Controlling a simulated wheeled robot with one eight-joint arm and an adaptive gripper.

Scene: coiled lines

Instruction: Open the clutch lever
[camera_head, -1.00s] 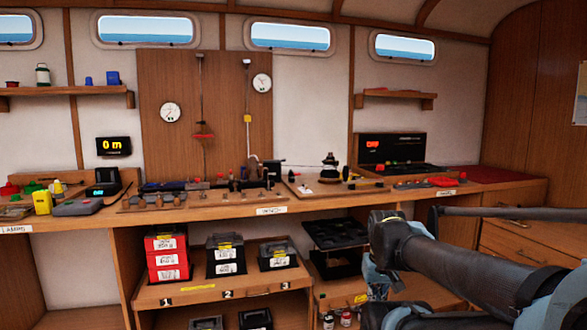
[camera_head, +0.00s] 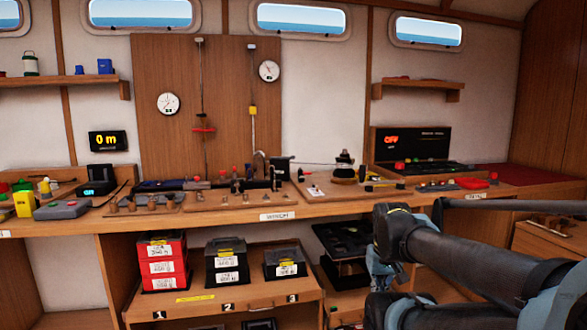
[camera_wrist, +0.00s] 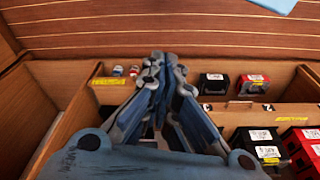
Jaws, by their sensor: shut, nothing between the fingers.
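A row of small levers (camera_head: 238,187) stands on the wooden workbench (camera_head: 230,222), above the WINCH label (camera_head: 277,216). They are too small to tell which one is the clutch lever, or how it stands. My gripper shows as a blue shape (camera_head: 380,278) at the lower right of the head view, below the bench top and well apart from the levers. In the wrist view my gripper (camera_wrist: 164,58) points over the lower shelf, its fingers together and empty. No lever shows in the wrist view.
A winch on a board (camera_head: 345,172) stands right of the levers, and a black console (camera_head: 412,150) further right. Red boxes (camera_head: 162,262) and black boxes (camera_head: 228,260) sit on the shelf below. A drawer cabinet (camera_head: 550,243) stands at the right behind my arm.

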